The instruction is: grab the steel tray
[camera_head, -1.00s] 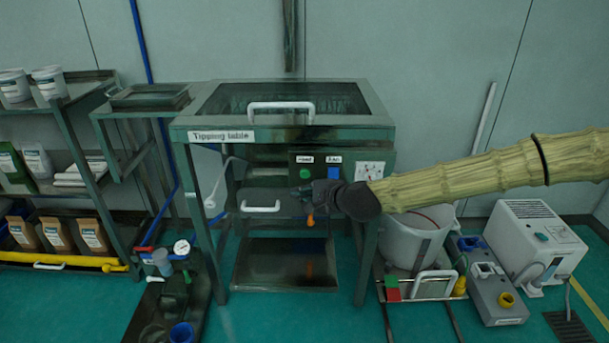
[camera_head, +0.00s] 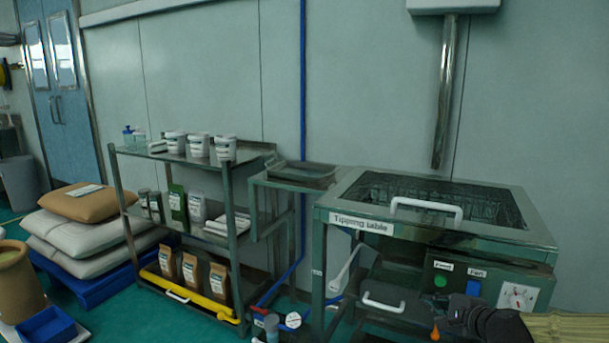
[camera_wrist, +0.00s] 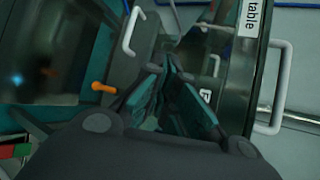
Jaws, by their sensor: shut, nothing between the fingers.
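The steel tray (camera_head: 300,172) is a shallow rectangular tray on a small green side stand (camera_head: 268,186), left of the tipping table (camera_head: 400,237). It looks empty. My gripper (camera_head: 452,316) is low at the right in the head view, in front of the tipping table, well right of the tray and lower in the picture. In the wrist view my gripper (camera_wrist: 178,84) is shut and empty, with the table front and its white handles ahead. I cannot make out the steel tray in the wrist view.
A shelf rack (camera_head: 228,195) with tubs and bags stands left of the side stand. A blue pipe (camera_head: 303,80) runs down the wall behind the tray. The table's white lid handle (camera_head: 427,205) and an orange knob (camera_wrist: 103,88) stick out near my arm.

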